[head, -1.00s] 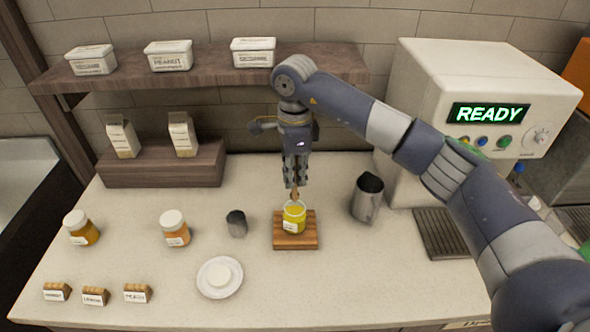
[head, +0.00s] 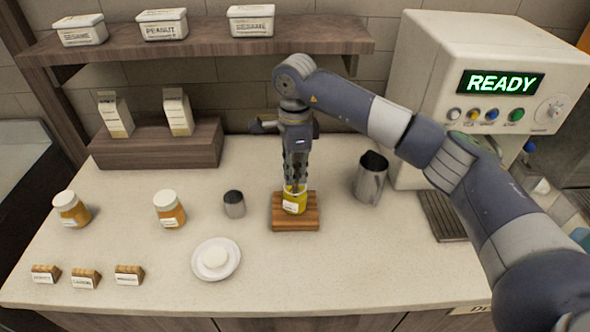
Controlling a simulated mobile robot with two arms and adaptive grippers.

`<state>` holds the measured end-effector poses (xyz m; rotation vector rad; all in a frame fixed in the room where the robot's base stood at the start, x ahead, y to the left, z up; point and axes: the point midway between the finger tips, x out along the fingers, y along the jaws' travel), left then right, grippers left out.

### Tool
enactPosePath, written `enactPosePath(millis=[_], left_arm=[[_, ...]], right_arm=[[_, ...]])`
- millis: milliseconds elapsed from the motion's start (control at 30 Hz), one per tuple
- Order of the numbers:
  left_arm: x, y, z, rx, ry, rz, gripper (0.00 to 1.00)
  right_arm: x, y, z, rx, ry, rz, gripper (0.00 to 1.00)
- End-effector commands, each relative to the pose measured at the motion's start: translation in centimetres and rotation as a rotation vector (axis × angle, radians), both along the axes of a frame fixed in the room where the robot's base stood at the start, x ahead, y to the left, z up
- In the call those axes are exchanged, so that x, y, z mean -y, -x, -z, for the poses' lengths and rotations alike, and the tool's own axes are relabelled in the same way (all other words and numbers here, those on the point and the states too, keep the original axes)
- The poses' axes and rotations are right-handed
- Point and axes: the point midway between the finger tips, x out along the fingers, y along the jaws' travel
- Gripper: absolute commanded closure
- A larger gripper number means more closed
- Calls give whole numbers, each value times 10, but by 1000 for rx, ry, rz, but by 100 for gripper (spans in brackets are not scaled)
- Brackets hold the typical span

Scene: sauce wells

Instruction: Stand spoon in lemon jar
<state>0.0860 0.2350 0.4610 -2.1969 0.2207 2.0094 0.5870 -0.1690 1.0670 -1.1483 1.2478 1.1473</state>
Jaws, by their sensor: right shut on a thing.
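An open jar with yellow contents (head: 294,206) stands upright on a small wooden board (head: 296,225). Its label is too small to read. My right gripper (head: 295,182) points straight down at the jar's mouth. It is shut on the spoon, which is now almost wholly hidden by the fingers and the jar. I cannot tell how deep the spoon sits or whether it touches the jar. My left gripper is not in view.
Left of the board are a small metal cup (head: 233,204), a saucer (head: 231,266) with a white lid (head: 215,257), and two lidded jars (head: 169,209) (head: 71,209). A metal pitcher (head: 370,178) stands close on the right. Small label blocks (head: 86,279) line the front left.

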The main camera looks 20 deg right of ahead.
Motion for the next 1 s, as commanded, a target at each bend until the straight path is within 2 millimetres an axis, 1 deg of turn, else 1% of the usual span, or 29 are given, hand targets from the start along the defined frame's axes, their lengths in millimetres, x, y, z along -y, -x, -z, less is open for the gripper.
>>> enactPosePath(millis=[167,200,267,300,333,667,767,867,967,1000], left_arm=[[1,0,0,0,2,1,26],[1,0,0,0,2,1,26],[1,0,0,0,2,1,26],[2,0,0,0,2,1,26],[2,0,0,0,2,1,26],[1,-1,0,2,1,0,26],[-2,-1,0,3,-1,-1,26],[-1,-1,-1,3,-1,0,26],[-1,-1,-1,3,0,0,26],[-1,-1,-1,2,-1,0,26]], right_arm=[[0,0,0,0,0,0,100],[0,0,-1,0,0,0,90],[0,0,0,0,0,0,77],[0,0,-1,1,0,0,71],[0,0,-1,1,0,0,69],[0,0,0,0,0,0,69],[0,0,-3,1,-1,0,69],[0,-1,-14,4,-1,0,69],[0,-1,-33,5,-2,-1,69],[0,-1,-42,6,0,0,69]])
